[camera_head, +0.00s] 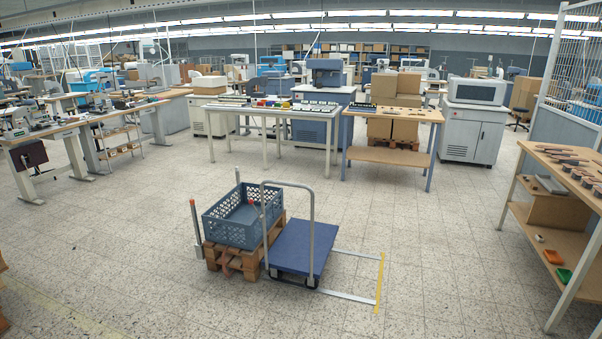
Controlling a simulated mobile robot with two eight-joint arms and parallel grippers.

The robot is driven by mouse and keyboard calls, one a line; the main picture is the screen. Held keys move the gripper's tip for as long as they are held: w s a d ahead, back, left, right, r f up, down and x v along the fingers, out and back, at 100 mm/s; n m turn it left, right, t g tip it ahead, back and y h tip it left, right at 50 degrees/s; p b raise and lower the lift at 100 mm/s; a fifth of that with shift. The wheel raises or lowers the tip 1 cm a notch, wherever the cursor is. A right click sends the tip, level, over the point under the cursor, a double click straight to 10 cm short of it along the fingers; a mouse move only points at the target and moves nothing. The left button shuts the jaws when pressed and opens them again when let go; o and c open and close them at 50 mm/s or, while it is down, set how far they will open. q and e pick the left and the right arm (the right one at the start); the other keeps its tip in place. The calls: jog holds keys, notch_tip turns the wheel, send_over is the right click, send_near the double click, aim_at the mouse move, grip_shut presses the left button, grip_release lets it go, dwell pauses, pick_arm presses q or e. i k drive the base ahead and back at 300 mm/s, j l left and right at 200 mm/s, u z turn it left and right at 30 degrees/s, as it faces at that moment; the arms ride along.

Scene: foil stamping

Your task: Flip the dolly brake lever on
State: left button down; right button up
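A platform dolly with a blue deck (304,247) stands on the floor near the middle of the head view. Its grey tubular push handle (312,215) rises at its near and left side. The brake lever cannot be made out at this size; whether it is on or off cannot be told. The dolly stands right beside a wooden pallet (238,262) that bears a blue-grey perforated crate (228,236). Neither of my grippers shows in this view.
Metal strips and a yellow line (380,284) lie on the floor right of the dolly. Posts with red tops (195,225) stand by the pallet. A workbench (570,165) is at the right, tables (270,112) behind. The floor in front and to the left is clear.

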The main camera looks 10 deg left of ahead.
aim_at(250, 201)
jog(key=i+j+u, duration=0.1)
jog(key=i+u, duration=0.35)
jog(key=i, duration=0.25)
jog(key=i+l+u, duration=0.15)
jog(key=i+u, duration=0.25)
jog(key=i, duration=0.3)
jog(key=i+j+z, duration=0.15)
jog(key=i, duration=0.35)
jog(key=i+j+z, duration=0.15)
jog(key=i, duration=0.35)
jog(key=i+j+z, duration=0.2)
jog(key=i, duration=0.3)
jog(key=i+j+z, duration=0.7)
jog(key=i, duration=0.2)
